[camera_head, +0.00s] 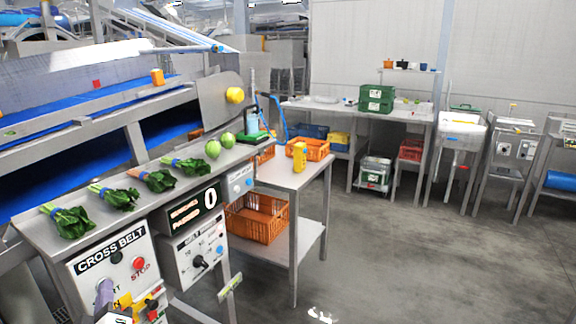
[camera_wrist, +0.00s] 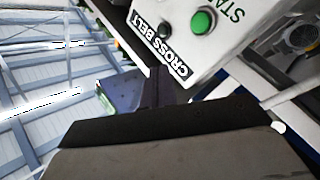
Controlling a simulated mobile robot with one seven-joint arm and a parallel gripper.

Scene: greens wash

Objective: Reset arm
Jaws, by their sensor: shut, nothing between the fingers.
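My gripper (camera_wrist: 152,88) shows in the wrist view as dark and purple-grey parts beyond a large dark and grey housing. It is shut with nothing held. In the head view, a part of my arm's end (camera_head: 105,296) is at the bottom left, in front of the cross belt control box (camera_head: 112,256). It hides part of the green start label area. The same box is at the top of the wrist view (camera_wrist: 172,30), tilted, with its green button. I cannot tell the exact gap between my gripper and the box.
Several bunches of greens (camera_head: 68,222) and two round green vegetables (camera_head: 213,149) lie on the metal shelf (camera_head: 35,238) above the box. The floor (camera_head: 420,260) is open.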

